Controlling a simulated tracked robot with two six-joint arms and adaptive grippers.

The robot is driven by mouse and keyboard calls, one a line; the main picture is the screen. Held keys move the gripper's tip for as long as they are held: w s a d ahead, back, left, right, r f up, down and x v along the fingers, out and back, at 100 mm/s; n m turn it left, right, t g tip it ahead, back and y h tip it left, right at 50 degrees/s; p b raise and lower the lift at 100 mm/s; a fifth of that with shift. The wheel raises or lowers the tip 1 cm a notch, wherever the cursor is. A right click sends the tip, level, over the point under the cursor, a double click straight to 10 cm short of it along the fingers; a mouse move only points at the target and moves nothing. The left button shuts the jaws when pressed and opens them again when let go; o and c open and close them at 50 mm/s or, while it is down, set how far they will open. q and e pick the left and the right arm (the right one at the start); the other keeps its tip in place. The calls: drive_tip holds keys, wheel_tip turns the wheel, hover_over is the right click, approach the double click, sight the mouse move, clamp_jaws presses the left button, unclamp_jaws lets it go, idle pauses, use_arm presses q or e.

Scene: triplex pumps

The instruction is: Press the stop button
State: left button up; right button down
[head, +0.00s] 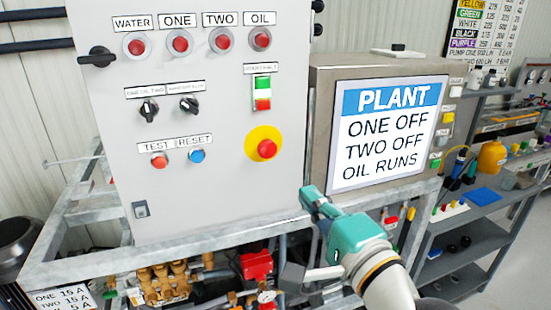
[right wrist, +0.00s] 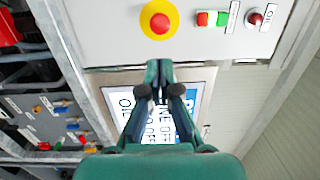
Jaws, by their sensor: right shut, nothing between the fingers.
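A large round red button on a yellow disc (head: 264,146) sits on the lower right of the grey control panel (head: 220,190). It also shows in the right wrist view (right wrist: 160,22). Above it is a small switch with a green upper key (head: 263,84) and a red lower key (head: 263,104); its label is too small to read surely. My right gripper (head: 312,198) is shut and empty, below and right of the yellow disc, near the panel's lower right edge. In the right wrist view its fingertips (right wrist: 159,66) are together, apart from the red button. My left gripper is not in view.
A screen (head: 387,130) reading "PLANT, ONE OFF, TWO OFF, OIL RUNS" stands right of the panel. Red lamps (head: 180,43), black selector knobs (head: 149,110) and TEST and RESET buttons (head: 196,156) share the panel. A grey frame rail (head: 200,240) runs below it.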

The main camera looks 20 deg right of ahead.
sight(270, 152)
drive_tip(key=w+p, duration=0.1)
drive_tip(key=w, duration=0.3)
drive_tip(key=w+a, duration=0.1)
drive_tip(key=w, duration=0.4)
drive_tip(key=w+p, duration=0.1)
drive_tip(key=w, duration=0.3)
drive_tip(key=shift+w+a+r+p, duration=0.25)
drive_tip(key=shift+w+p, duration=0.05)
drive_tip(key=shift+w, duration=0.05)
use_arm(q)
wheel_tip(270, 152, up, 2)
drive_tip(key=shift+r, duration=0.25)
